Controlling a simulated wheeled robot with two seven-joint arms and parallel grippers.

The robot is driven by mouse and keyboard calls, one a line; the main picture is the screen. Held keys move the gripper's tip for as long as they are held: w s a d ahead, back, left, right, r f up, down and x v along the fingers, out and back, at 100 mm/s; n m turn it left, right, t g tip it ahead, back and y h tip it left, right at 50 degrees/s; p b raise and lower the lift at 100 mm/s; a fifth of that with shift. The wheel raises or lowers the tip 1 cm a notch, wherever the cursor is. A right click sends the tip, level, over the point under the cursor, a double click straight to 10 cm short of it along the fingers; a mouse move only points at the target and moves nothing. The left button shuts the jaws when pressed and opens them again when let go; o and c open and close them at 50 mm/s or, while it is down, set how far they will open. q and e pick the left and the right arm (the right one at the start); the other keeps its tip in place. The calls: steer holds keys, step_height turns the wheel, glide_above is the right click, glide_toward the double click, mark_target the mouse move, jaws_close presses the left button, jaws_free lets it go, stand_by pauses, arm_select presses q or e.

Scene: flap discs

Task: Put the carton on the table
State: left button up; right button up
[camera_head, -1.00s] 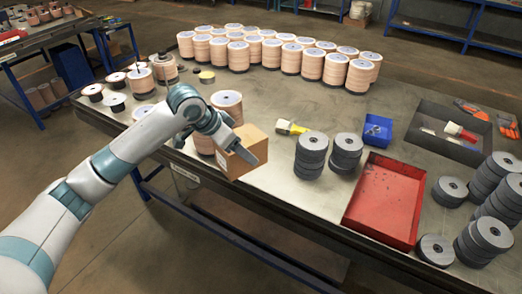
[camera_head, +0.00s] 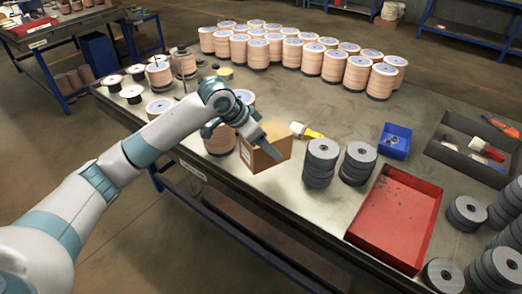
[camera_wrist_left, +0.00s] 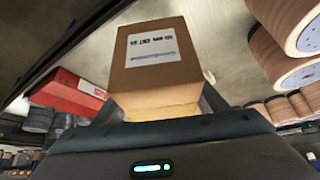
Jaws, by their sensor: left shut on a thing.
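The carton (camera_head: 258,157) is a small brown box with a white label near the table's front edge. My left gripper (camera_head: 266,143) is shut on it, with one dark finger along its visible side. In the left wrist view the carton (camera_wrist_left: 152,75) sits between the two fingers, its printed label facing the camera. The table (camera_head: 290,205) has a worn grey top, and the carton appears over it. Whether its bottom touches the top cannot be told. My right gripper is not in view.
Grey disc stacks (camera_head: 320,163) stand close right of the carton, with a yellow-handled brush (camera_head: 305,131) behind. A red tray (camera_head: 397,217) and blue bin (camera_head: 395,141) lie further right. Orange spools (camera_head: 220,138) stand left of the carton, and many more at the back. The table centre is clear.

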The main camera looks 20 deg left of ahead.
arm_select(q)
steer(key=w+a+f+p, duration=0.1)
steer(key=w+a+f, duration=0.1)
steer(key=w, duration=0.3)
steer(key=w+a+f+p, duration=0.2)
steer(key=w+f, duration=0.2)
steer(key=w, duration=0.1)
steer(key=shift+a, duration=0.25)
steer(key=shift+f, duration=0.25)
steer(key=shift+f+p, duration=1.1)
steer(key=shift+f, duration=0.8)
steer(key=o, duration=1.8)
steer(key=shift+s+f, duration=0.15)
steer(key=shift+o, duration=0.2)
